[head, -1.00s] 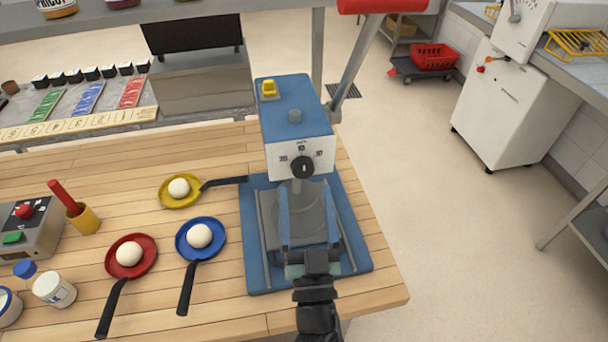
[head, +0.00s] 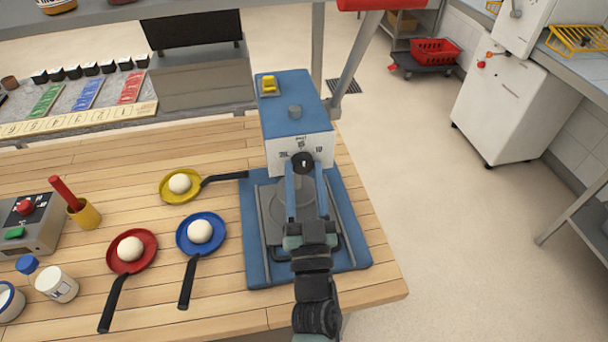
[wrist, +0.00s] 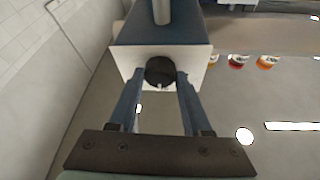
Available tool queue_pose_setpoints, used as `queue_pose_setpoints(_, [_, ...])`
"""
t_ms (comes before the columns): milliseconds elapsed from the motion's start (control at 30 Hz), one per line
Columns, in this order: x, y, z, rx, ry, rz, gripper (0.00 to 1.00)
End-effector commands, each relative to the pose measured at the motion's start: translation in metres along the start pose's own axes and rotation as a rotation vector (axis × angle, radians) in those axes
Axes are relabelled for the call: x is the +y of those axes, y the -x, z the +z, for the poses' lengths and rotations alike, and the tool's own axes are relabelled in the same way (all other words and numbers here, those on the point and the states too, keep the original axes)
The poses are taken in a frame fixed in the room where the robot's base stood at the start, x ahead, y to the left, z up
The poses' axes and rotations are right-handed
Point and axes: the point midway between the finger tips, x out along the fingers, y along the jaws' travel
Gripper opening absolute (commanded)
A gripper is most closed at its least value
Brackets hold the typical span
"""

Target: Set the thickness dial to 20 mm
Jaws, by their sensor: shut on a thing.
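The press (head: 297,105) has a blue top and a white front face. On that face is a round black thickness dial (head: 302,163), with the marks 20 at left, 15 at the top middle and 10 at right. My gripper (head: 305,170) reaches it from the front, its two blue fingers shut on the dial, one on each side. In the wrist view, which looks upside down, the dial (wrist: 160,71) sits between the fingertips. Its small white pointer is at the picture's lower edge of the dial, which fits pointing up near 15. The fingers partly hide the dial in the head view.
The press's blue base (head: 262,270) and round plate lie below my gripper. Left of it are a yellow pan (head: 170,195), a blue pan (head: 184,245) and a red pan (head: 120,263), each with a dough ball. A control box (head: 40,235) stands further left.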

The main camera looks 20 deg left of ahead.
Motion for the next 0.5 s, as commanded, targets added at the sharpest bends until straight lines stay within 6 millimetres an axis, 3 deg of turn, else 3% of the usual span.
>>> queue_pose_setpoints(500, [0.0015,0.0000,-0.0006,0.004,0.083,-0.034,0.00])
